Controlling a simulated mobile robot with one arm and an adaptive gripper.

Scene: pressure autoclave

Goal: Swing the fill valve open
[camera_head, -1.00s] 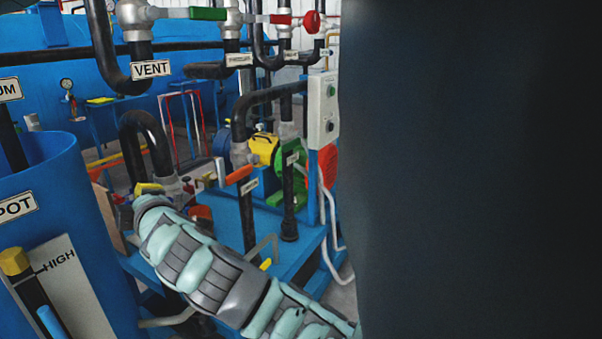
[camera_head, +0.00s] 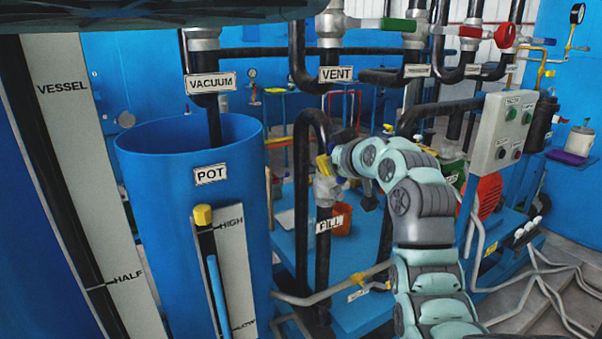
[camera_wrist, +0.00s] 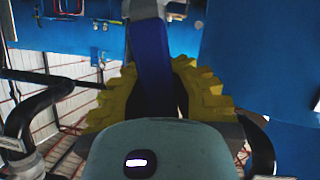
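The fill valve (camera_head: 326,188) sits on the dark pipe above the FILL label (camera_head: 330,224), right of the blue pot. Its blue lever handle (camera_wrist: 152,60) runs between the yellow fingers of my gripper (camera_wrist: 155,85) in the wrist view. The fingers lie close on both sides of the handle and appear shut on it, though a dark gap shows lower down beside the right finger. In the head view, my gripper (camera_head: 324,166) reaches the valve from the right. My wrist hides most of the handle there.
The blue pot (camera_head: 150,200) with its level gauge stands left of the valve. A bent black pipe (camera_head: 302,130) rises behind it. The VENT pipe (camera_head: 296,60) hangs above. A grey control box (camera_head: 500,135) and red disc (camera_head: 488,195) stand right of my arm.

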